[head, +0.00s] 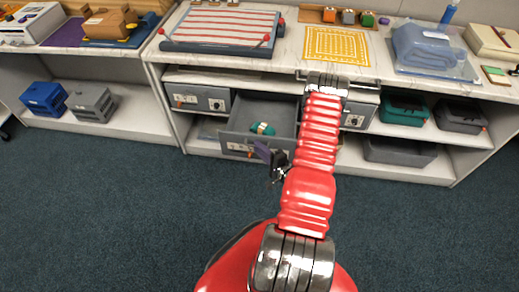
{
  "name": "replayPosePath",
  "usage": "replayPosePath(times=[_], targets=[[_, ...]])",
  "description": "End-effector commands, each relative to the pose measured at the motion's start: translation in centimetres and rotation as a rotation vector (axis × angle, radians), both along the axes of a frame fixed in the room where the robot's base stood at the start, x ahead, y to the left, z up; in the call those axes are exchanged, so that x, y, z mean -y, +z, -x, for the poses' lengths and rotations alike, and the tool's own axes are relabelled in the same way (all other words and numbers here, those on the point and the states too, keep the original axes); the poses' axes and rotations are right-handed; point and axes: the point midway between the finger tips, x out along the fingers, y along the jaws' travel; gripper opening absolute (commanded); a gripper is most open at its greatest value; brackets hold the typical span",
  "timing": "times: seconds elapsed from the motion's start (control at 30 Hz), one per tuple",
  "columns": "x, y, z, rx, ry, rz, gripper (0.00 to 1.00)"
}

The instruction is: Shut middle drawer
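The middle drawer (240,132) is a grey tray pulled well out from the lower shelf of the white cabinet, left of my red arm. A teal item with a pale band (262,129) lies inside it. Its front panel (238,148) carries a white label, and its right part is hidden by my gripper and arm. My gripper (268,155), dark with a purplish part, is at the front right of this drawer. I cannot tell whether it touches the front panel, or whether its fingers are open or shut.
Closed grey drawers stand left (198,97) and right (358,117) of it. Teal (404,109) and dark grey (460,117) bins are further right, blue (44,98) and grey boxes (92,104) at left. The countertop (290,62) holds several trays. The carpet (120,210) in front is clear.

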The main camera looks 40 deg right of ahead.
Motion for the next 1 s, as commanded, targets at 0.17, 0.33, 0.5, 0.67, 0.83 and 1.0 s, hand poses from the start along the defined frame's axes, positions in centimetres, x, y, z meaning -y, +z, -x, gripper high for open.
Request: replayPosePath(times=[0.17,0.33,0.5,0.67,0.83,1.0], targets=[[0.00,0.00,0.02,0.000,0.000,0.000,0.05],[-0.01,-0.04,0.04,-0.001,0.000,0.000,0.00],[-0.02,-0.09,0.06,-0.003,-0.001,-0.001,0.00],[-0.04,-0.13,0.08,-0.004,-0.001,-0.001,0.00],[-0.05,-0.17,0.10,-0.005,-0.001,-0.003,0.00],[-0.06,-0.21,0.12,-0.006,-0.001,-0.003,0.00]])
